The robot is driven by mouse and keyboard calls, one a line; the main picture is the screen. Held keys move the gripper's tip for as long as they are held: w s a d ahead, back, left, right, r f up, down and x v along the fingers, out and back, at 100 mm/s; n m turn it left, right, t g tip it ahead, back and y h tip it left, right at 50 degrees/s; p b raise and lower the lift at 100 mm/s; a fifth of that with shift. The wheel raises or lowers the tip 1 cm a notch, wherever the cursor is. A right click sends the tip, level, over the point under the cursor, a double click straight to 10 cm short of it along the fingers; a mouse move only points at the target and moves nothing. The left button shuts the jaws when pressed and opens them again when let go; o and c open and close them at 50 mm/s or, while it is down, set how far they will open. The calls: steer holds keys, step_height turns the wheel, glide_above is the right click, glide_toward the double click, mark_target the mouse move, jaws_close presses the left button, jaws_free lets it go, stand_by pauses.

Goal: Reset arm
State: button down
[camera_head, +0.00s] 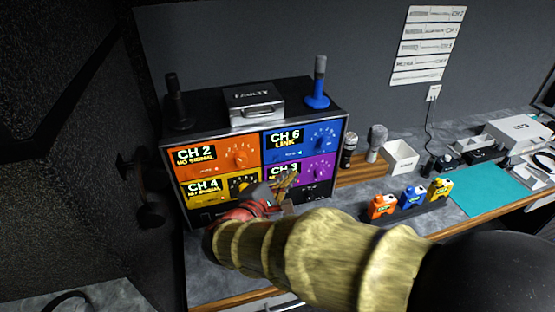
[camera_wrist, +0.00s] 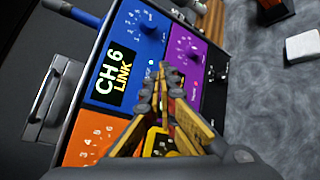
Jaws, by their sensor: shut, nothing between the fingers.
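My gripper (camera_head: 287,183) is at the end of my yellow-sleeved arm, in front of the lower middle of a receiver rack with coloured panels. In the wrist view, my gripper (camera_wrist: 166,75) has its fingers together and holds nothing. Its tips are over the seam near the blue CH 6 LINK panel (camera_head: 289,141) and the purple CH 3 panel (camera_head: 318,168). The blue panel (camera_wrist: 128,60) and purple panel (camera_wrist: 188,62) also fill much of the wrist view. I cannot tell whether the tips touch the rack. The arm hides part of the lower rack.
Orange CH 2 (camera_head: 213,157) and yellow CH 4 (camera_head: 205,188) panels are on the left. A silver case (camera_head: 254,106), a black antenna (camera_head: 176,101) and a blue antenna (camera_head: 318,84) stand on top. Microphones (camera_head: 376,141), a white bin (camera_head: 401,158) and small coloured packs (camera_head: 412,196) are to the right.

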stand_by(0.3)
steer(key=s+d+f+m+g+y, duration=0.1)
steer(key=s+d+f+m+g, duration=0.35)
steer(key=s, duration=0.35)
steer(key=s+d+f+m+g+y, duration=0.1)
steer(key=s+d+f+m+g, duration=0.3)
steer(key=s, duration=0.4)
steer(key=s+d+r+m+g+y, duration=0.1)
steer(key=s+r+m+g+y, duration=0.1)
steer(key=s+m+y, duration=0.4)
steer(key=s+d+r+m+t, duration=0.2)
steer(key=s+d+r+m, duration=0.1)
steer(key=d+r, duration=0.3)
steer(key=shift+d+r+m+h, duration=0.2)
steer(key=shift+r+m+h, duration=0.2)
steer(key=shift+r+m, duration=0.2)
